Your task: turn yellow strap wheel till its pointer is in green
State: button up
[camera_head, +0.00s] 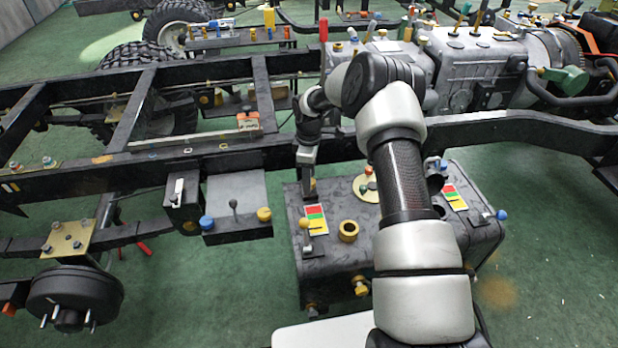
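A dark tank (390,262) stands below the frame rail. Two plates with red, green and yellow bands lie on its top, a left band plate (316,219) and a right band plate (455,197). A small yellow knob (304,223) sits at the left plate's edge, beside a dark lever-like part. Another yellow knob (361,287) is on the tank's front face. I cannot tell which is the strap wheel, nor read a pointer. My gripper (308,190) points down just behind the left plate, close to the tank top. Its fingers are too small to tell open from shut.
A brass ring (348,231) and a pale yellow disc (367,187) are on the tank top. My arm hides part of the tank's right side. The long dark frame rail (230,158) runs just behind. A bracket with blue and yellow knobs (236,222) stands left.

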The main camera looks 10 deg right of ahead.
jog(key=c, duration=1.1)
jog(key=shift+o, duration=0.3)
jog(key=shift+m, duration=0.3)
jog(key=m+b, duration=0.1)
jog(key=m, duration=0.1)
jog(key=shift+m, duration=2.1)
jog(key=o, duration=1)
